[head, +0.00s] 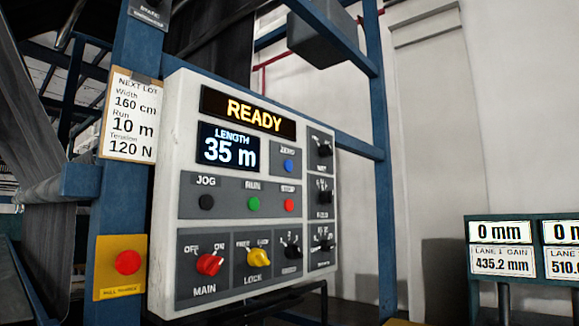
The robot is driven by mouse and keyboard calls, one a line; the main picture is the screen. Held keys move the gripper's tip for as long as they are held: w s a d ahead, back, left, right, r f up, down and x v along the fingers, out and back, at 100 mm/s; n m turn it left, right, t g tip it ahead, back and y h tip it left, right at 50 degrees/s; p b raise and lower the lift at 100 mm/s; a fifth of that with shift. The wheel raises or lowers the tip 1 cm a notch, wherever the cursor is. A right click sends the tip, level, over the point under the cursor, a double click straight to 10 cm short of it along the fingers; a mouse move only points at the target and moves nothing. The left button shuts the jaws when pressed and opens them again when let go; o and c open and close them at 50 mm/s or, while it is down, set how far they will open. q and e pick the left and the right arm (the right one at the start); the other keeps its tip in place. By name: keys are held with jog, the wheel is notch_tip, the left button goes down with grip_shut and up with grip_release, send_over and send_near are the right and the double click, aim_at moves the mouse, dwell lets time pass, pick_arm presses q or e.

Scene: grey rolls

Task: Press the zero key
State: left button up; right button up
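The control panel (168,150) is a pale box on a blue frame, seen at an angle in the head view. Its zero key (288,165) is a blue round button under a "ZERO" label, right of the length display (229,147), which reads 35 m. The sign above it (248,111) reads READY. Below are the black jog (206,202), green run (254,204) and red stop (289,205) buttons. Neither of my grippers is in view.
The red main knob (208,264) and yellow lock knob (259,257) sit low on the panel, with black knobs at right. A red button on a yellow plate (121,289) and a lot card (130,116) are at left. Lane displays (500,232) stand at right.

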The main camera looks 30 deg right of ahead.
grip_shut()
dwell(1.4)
